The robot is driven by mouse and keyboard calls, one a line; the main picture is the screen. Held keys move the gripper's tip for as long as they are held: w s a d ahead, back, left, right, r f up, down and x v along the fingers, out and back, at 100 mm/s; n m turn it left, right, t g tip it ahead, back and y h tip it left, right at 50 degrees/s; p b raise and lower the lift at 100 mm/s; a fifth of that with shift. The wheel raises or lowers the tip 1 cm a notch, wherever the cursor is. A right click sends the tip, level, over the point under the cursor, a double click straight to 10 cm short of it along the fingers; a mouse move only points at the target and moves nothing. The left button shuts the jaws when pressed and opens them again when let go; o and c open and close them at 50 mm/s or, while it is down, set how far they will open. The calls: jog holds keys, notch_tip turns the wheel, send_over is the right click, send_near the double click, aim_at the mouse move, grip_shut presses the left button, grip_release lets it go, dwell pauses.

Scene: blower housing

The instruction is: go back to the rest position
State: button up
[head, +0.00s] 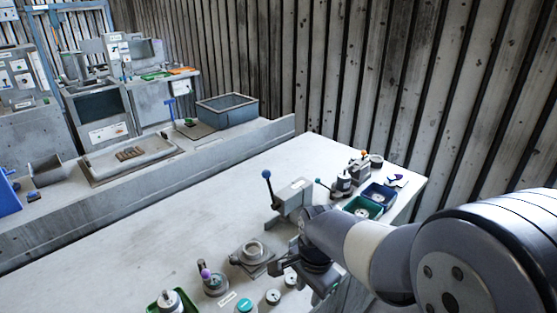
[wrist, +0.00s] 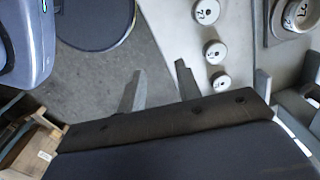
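My gripper (wrist: 160,68) shows in the wrist view with its two grey fingers apart and nothing between them. Bare floor (wrist: 95,65) lies behind the fingers. In the head view my arm reaches in from the right, and the dark gripper body (head: 322,278) is at the table's front edge; its fingertips are hard to make out there. A round housing in a fixture (head: 252,250) stands on the table left of the gripper. Small pale numbered discs (wrist: 215,52) lie near the table edge beside the fingers.
A press-like device with a blue-knobbed lever (head: 293,197) stands behind my gripper. Green and blue bins (head: 362,208) are at the table's right end. A purple-topped part (head: 212,282) and a green tray (head: 152,308) are at the front. The table's left middle (head: 150,238) is clear.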

jog(key=shift+w+a+r, duration=0.1)
jog(key=shift+w+a, duration=0.55)
jog(key=shift+a, duration=0.05)
jog(key=shift+d, duration=0.1)
